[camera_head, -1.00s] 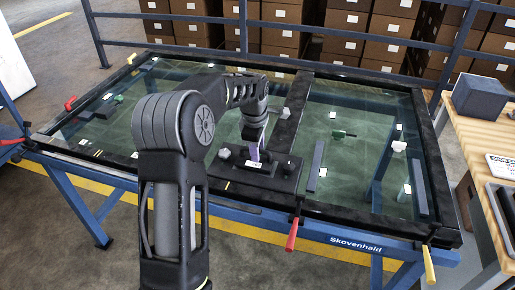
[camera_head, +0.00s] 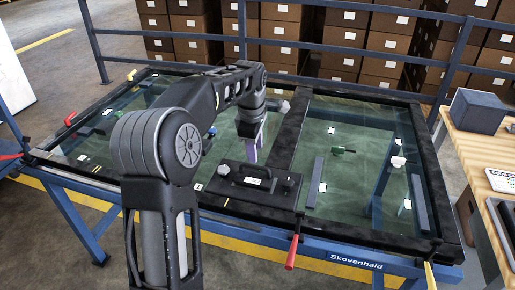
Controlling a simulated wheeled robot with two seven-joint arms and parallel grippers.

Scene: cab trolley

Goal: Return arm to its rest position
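My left arm rises from the bottom of the head view, bends at a large round elbow joint and reaches over the glass-topped table. Its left gripper (camera_head: 251,150) points down, with purplish fingers, just behind a black block with knobs (camera_head: 238,190). The fingers are small and seen nearly edge-on, so I cannot tell whether they are open or shut. No held object can be made out. My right gripper is not in view.
The black-framed glass table (camera_head: 345,215) has small coloured parts on it and red (camera_head: 293,252) and yellow (camera_head: 429,275) handles at its edge. A blue rail and stacked cartons (camera_head: 345,55) stand behind. A wooden bench (camera_head: 470,155) with a grey box (camera_head: 478,111) is at right.

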